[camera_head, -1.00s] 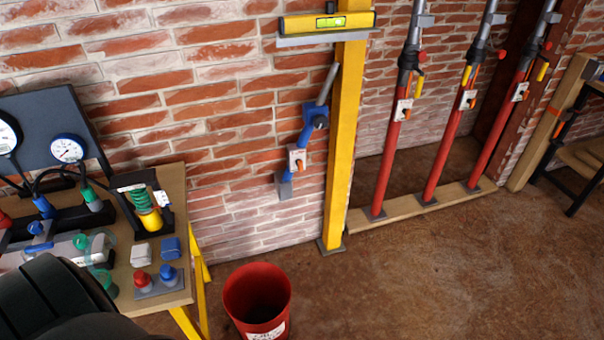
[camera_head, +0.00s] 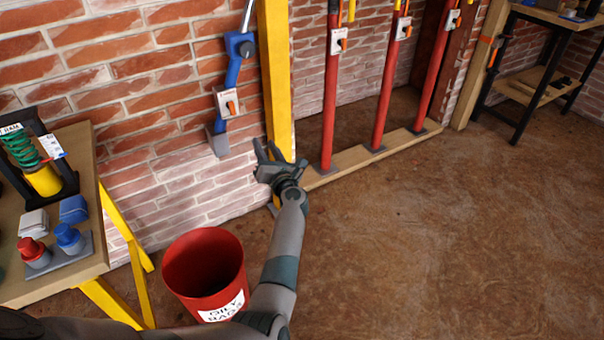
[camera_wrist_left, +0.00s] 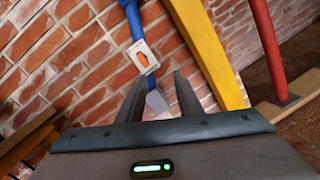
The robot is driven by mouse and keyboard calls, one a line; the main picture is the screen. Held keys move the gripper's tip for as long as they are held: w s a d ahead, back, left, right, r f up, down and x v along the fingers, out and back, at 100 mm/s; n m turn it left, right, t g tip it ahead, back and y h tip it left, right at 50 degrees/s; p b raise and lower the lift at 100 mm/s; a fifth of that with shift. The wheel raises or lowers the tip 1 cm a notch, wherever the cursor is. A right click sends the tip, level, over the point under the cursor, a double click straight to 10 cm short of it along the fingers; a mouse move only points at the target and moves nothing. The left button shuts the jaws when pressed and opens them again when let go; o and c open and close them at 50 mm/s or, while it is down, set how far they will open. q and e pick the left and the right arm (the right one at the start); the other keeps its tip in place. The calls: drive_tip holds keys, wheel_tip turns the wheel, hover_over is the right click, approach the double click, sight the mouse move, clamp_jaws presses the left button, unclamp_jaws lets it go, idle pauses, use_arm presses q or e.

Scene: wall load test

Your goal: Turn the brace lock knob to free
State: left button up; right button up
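A blue brace (camera_head: 233,70) leans on the brick wall left of the yellow post. Its orange lock knob (camera_head: 232,107) sits on a white plate (camera_head: 222,98), with the knob lever slanting. The wrist view shows the knob (camera_wrist_left: 143,60) and the brace foot (camera_wrist_left: 157,101) just beyond my fingers. My left gripper (camera_head: 266,148) is open and empty, in front of the yellow post's lower part, below and right of the knob. Its fingers (camera_wrist_left: 159,76) are apart and point up toward the brace. They do not touch the knob. My right gripper is not in view.
The yellow post (camera_head: 275,75) stands close right of the brace. Several red props (camera_head: 330,100) with similar orange levers stand on a wooden sill (camera_head: 350,164). A red bucket (camera_head: 204,265) stands below; a workbench (camera_head: 60,289) is at left. The brown floor at right is clear.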

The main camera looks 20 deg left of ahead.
use_arm(q)
drive_tip(key=a+r+n, duration=0.1)
drive_tip(key=n, duration=0.1)
drive_tip(key=a+r+n+g+y+b, duration=0.1)
drive_tip(key=n, duration=0.1)
drive_tip(key=a+r+n+g+b, duration=0.1)
drive_tip(key=n, duration=0.1)
drive_tip(key=shift+a+r+n+y, duration=0.1)
drive_tip(key=shift+n+y, duration=0.3)
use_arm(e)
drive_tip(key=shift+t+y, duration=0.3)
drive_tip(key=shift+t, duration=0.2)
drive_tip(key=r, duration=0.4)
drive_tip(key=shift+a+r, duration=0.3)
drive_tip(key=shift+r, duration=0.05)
use_arm(q)
drive_tip(key=shift+w, duration=0.1)
